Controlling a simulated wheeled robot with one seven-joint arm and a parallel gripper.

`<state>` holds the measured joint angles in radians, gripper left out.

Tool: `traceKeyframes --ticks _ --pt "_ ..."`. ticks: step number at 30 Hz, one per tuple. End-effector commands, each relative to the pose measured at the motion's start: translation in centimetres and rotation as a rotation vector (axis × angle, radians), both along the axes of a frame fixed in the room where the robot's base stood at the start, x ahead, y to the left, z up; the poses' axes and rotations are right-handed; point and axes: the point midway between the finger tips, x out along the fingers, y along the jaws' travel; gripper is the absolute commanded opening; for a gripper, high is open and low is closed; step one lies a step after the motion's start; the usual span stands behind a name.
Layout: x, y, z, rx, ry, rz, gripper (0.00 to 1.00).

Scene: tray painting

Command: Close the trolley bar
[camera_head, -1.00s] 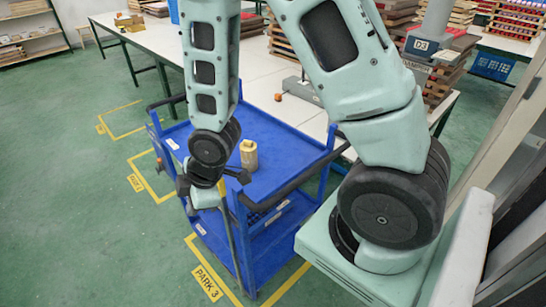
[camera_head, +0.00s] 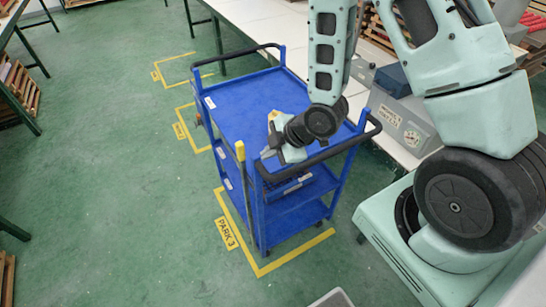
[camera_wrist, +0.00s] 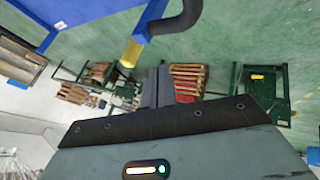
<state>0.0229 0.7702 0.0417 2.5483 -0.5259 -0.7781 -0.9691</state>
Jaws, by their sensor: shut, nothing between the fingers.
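The blue trolley (camera_head: 240,100) stands with its near end over the PARK 3 marking. A slim bar with a yellow upper end (camera_head: 240,151) stands nearly upright at its near left corner, beside the black push handle (camera_head: 320,153). My gripper (camera_head: 268,154) is shut and empty, just right of the yellow end and close to the handle's left end. In the wrist view the closed fingers (camera_wrist: 158,87) lie beside the yellow section (camera_wrist: 131,53), with the handle (camera_wrist: 176,22) beyond. Contact cannot be told. My wrist hides part of the trolley top and the beige object there.
A white table (camera_head: 275,27) runs behind the trolley, with a grey box (camera_head: 405,122) at its near end. Green floor (camera_head: 110,170) is free to the left. Wooden pallets (camera_head: 20,90) stand at the far left.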

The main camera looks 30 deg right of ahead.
Motion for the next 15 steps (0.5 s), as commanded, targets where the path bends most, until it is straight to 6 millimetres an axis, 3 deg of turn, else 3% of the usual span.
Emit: traceKeyframes --ticks 1,15 --pt "0.2 0.1 -0.8 0.001 -0.003 0.000 0.00" --pt "0.9 0.7 -2.2 -0.003 -0.003 -0.001 0.00"
